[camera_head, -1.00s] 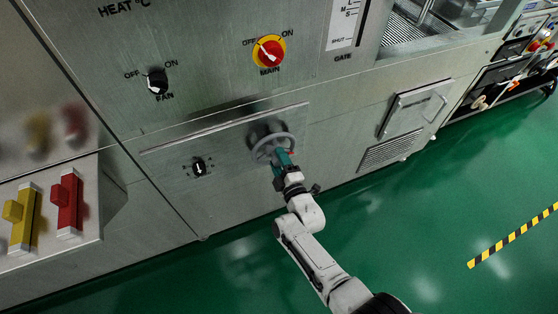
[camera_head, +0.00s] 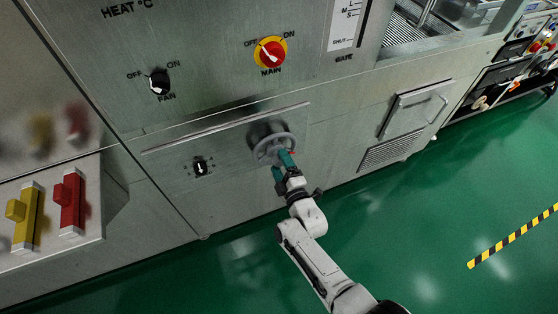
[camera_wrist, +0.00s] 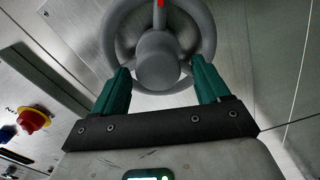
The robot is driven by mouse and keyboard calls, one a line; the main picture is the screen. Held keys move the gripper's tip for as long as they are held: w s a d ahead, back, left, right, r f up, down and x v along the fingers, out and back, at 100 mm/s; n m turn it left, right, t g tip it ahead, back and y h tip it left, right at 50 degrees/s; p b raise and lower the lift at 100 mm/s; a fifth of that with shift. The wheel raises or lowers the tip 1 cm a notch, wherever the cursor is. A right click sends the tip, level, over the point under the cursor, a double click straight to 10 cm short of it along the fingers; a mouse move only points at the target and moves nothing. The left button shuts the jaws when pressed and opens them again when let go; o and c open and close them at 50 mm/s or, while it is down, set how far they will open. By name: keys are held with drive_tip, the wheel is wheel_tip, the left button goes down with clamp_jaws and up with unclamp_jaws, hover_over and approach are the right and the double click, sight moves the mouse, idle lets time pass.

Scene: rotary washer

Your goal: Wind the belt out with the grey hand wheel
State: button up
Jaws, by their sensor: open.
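The grey hand wheel (camera_head: 268,140) is mounted on the lower steel panel in the head view. In the wrist view, the wheel (camera_wrist: 204,50) fills the upper middle, with a round hub and a red mark at the top of the picture. My gripper (camera_head: 283,165) is at the wheel's lower right edge in the head view. In the wrist view, the green fingers of my gripper (camera_wrist: 163,85) are spread wide, one on each side of the hub. Nothing is between them in a grip. Whether a finger touches the rim I cannot tell. The belt is not clearly seen.
A small black knob (camera_head: 200,167) sits left of the wheel. Above are the black FAN switch (camera_head: 159,82) and the red and yellow MAIN switch (camera_head: 267,51). A handled hatch (camera_head: 415,109) is to the right. The green floor (camera_head: 400,220) is clear near my arm.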

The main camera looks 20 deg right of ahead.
drive_tip(key=s+p, duration=0.2)
drive_tip(key=s, duration=0.7)
drive_tip(key=shift+s, duration=0.15)
drive_tip(key=s+d+r+m+g, duration=0.2)
drive_tip(key=s+m+g, duration=0.3)
drive_tip(key=s, duration=0.4)
drive_tip(key=s+d+r+m+g, duration=0.3)
drive_tip(key=s+r+m+g, duration=0.1)
drive_tip(key=s, duration=0.5)
drive_tip(key=s+d+r+m+g, duration=0.2)
drive_tip(key=s+m+g, duration=0.3)
drive_tip(key=s+g, duration=0.3)
drive_tip(key=shift+s+d+r+m, duration=0.4)
drive_tip(key=shift+s+r, duration=0.45)
idle(0.4)
